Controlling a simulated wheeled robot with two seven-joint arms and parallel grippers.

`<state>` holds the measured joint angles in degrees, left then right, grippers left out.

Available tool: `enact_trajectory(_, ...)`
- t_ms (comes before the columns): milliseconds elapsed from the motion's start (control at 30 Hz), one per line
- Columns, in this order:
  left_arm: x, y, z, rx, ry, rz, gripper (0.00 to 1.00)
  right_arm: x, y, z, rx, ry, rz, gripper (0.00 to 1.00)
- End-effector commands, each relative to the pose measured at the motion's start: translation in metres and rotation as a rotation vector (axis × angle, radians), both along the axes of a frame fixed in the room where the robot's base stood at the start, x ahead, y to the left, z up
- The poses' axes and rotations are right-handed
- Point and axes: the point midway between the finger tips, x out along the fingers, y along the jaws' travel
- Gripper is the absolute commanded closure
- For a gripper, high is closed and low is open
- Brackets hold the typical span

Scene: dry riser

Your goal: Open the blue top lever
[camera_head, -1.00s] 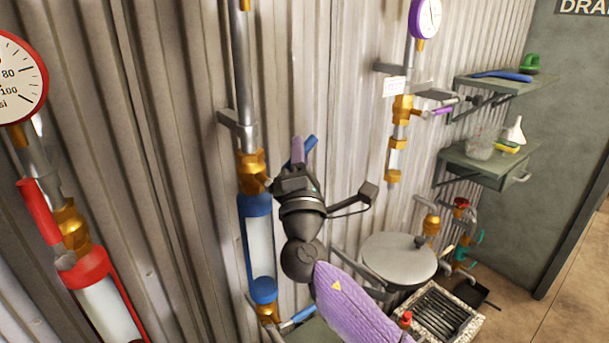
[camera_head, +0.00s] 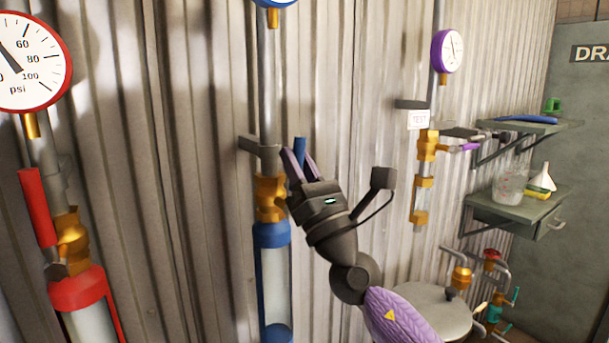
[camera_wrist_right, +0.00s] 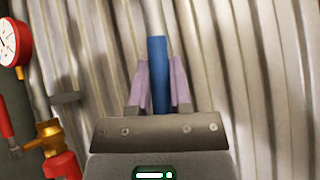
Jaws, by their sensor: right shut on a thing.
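The blue top lever (camera_head: 300,152) stands roughly upright beside the brass valve (camera_head: 270,198) on the middle pipe, above the blue-capped clear cylinder (camera_head: 276,280). My right gripper (camera_head: 295,162) comes in from the lower right, and its purple fingers are shut on the lever. In the right wrist view the blue lever (camera_wrist_right: 158,75) runs up between the two purple fingers (camera_wrist_right: 158,88). The lever's lower end is hidden by my gripper. My left gripper is not in view.
A red lever (camera_head: 38,207) and red-capped cylinder (camera_head: 80,290) stand at left under a pressure gauge (camera_head: 28,62). A purple gauge (camera_head: 446,50) and brass valve (camera_head: 428,146) are at right. Green shelves (camera_head: 510,208) hold small items. Corrugated wall (camera_head: 190,120) lies close behind.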

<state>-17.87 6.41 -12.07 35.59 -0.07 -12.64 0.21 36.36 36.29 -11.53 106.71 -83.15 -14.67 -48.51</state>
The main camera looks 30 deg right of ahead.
Motion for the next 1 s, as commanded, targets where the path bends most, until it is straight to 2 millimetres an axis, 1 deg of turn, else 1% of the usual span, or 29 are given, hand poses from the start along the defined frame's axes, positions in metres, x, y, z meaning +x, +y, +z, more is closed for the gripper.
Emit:
enact_trajectory(33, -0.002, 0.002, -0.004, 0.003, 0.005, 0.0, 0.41, 0.001, 0.002, -0.004, -0.019, 0.004, 0.002, 1.0)
enact_trajectory(367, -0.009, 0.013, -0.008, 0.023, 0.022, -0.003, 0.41, 0.0, 0.007, -0.002, -0.081, 0.0, 0.005, 1.0)
enact_trajectory(733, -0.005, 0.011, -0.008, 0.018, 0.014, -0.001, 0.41, 0.0, 0.007, -0.002, -0.083, 0.0, 0.004, 1.0)
enact_trajectory(767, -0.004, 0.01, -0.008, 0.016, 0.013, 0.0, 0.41, 0.0, 0.007, -0.002, -0.083, 0.0, 0.004, 0.74)
enact_trajectory(800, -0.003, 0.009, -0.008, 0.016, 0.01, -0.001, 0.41, 0.0, 0.007, -0.002, -0.083, 0.0, 0.004, 0.65)
enact_trajectory(867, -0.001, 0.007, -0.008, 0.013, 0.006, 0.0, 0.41, 0.0, 0.007, -0.002, -0.083, -0.001, 0.004, 0.53)
enact_trajectory(900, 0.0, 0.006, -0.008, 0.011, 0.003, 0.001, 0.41, 0.0, 0.007, -0.001, -0.082, -0.002, 0.003, 0.44)
enact_trajectory(933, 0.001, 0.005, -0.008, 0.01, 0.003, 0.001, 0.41, 0.0, 0.007, -0.001, -0.082, -0.002, 0.003, 0.4)
enact_trajectory(1000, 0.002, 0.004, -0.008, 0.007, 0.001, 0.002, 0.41, 0.0, 0.006, -0.001, -0.082, -0.003, 0.003, 0.4)
